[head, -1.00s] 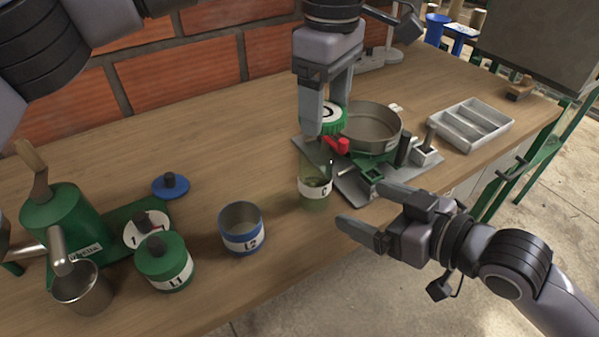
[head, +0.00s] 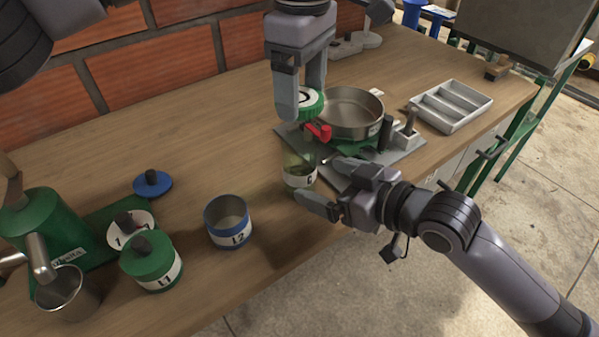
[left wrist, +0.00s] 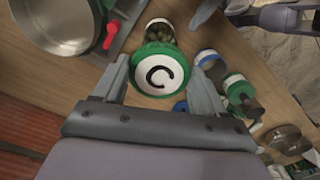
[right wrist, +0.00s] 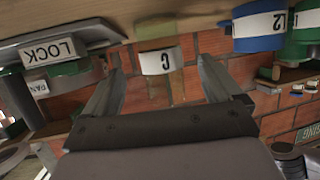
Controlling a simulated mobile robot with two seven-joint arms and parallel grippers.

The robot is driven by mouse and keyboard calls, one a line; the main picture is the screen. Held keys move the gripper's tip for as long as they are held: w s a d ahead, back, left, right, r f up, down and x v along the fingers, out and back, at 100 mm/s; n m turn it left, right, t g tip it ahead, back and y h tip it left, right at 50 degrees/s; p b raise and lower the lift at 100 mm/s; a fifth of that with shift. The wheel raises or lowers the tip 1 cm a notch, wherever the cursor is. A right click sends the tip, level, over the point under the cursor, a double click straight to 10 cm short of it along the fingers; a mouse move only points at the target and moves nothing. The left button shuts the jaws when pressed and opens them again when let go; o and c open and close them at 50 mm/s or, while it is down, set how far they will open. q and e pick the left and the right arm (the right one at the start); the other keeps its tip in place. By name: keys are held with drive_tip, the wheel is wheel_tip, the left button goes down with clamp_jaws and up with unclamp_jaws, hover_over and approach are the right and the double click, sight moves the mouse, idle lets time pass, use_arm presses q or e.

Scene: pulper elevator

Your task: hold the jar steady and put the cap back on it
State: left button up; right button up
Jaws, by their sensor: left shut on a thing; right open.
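The green cap (head: 308,104) has a white top marked C. My left gripper (head: 299,100) is shut on it and holds it above and behind the jar; the left wrist view shows the cap (left wrist: 160,70) between the fingers. The glass jar (head: 298,168), with a white C label, stands upright and uncapped on the bench. The left wrist view shows its open mouth (left wrist: 160,30) and dark contents. My right gripper (head: 320,187) is open at the jar's near right side. In the right wrist view the jar (right wrist: 160,62) appears between the fingers; I see no clear contact.
A metal pan (head: 350,112) on a scale with a red lever stands behind the jar. Blue-banded can L2 (head: 228,222) and green can L1 (head: 150,262) are to the left. A divided tray (head: 451,105) lies at right. The bench's front edge is close to the jar.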

drive_tip(key=shift+x, duration=3.45)
drive_tip(key=shift+c, duration=0.3)
drive_tip(key=c, duration=1.4)
use_arm(q)
hover_over(302, 133)
drive_tip(key=s, duration=0.3)
drive_tip(key=shift+w+f, duration=0.1)
drive_tip(key=shift+f, duration=2.4)
use_arm(e)
drive_tip(key=shift+c, duration=0.2)
use_arm(q)
drive_tip(key=shift+f, duration=0.9)
drive_tip(key=shift+f, duration=0.6)
